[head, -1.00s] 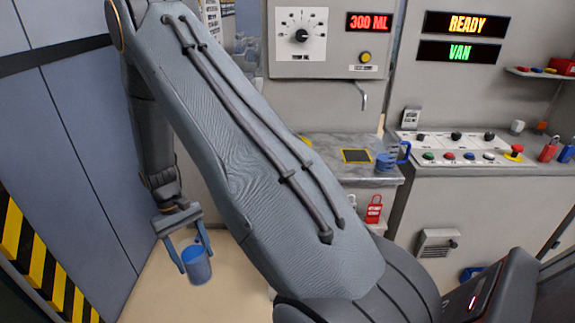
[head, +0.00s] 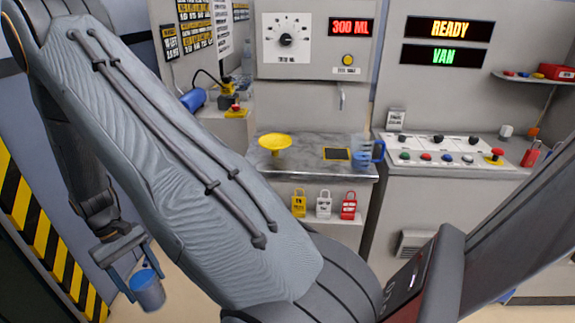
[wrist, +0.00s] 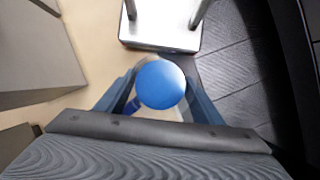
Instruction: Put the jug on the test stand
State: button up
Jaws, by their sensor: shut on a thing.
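My gripper (head: 145,286) is shut on a blue jug (head: 149,292) at the lower left of the head view, held in the air away from the counter. In the wrist view, the jug shows as a round blue top (wrist: 160,85) between the two fingers, with a small dark blue piece at its left side. A second, clear jug with blue in it and a blue handle (head: 366,153) stands on the right end of the counter. A dark pad with a yellow border (head: 337,154) lies beside it. I cannot tell which surface is the test stand.
A spout (head: 341,97) hangs above, under a dial panel reading 300 ML. A button console (head: 450,150) is at the right. A striped yellow-black panel (head: 40,230) is at the left. My arm hides much of the middle.

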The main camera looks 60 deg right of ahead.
aim_at(314, 161)
jog(key=u, duration=0.15)
jog(key=k, duration=0.5)
jog(key=z, duration=1.65)
